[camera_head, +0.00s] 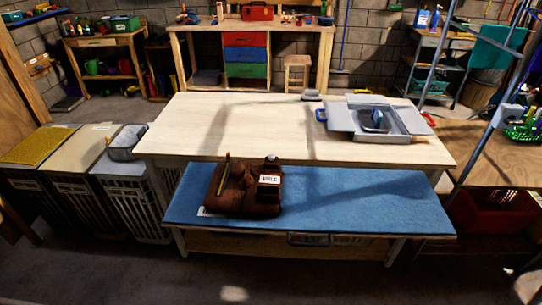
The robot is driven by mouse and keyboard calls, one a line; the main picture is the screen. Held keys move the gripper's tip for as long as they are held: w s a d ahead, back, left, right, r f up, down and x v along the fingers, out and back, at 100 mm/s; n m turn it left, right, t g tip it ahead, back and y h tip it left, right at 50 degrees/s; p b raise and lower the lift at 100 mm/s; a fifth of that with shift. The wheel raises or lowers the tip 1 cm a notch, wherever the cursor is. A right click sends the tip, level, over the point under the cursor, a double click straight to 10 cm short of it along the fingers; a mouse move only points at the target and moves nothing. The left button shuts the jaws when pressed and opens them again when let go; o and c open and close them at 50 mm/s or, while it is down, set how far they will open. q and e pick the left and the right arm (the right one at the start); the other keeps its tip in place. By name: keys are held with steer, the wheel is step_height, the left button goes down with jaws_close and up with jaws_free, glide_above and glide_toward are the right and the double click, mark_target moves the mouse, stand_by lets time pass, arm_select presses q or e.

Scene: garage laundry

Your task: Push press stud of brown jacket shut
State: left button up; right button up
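A brown jacket (228,201) lies folded or bunched on the left part of a blue-topped low bench (350,208). A small dark item with a white label (269,181) sits on its right side, and a thin yellowish stick-like thing (224,172) stands up at its left. The press stud is too small to make out, so I cannot tell whether it is open or shut. Neither of my grippers shows in the head view.
A pale wooden table (240,125) stands behind the bench, with a grey tray (395,133) holding a blue iron-like object (375,120). Laundry bins (130,205) stand at the left. A red crate (490,210) is at the right. The bench's right half is clear.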

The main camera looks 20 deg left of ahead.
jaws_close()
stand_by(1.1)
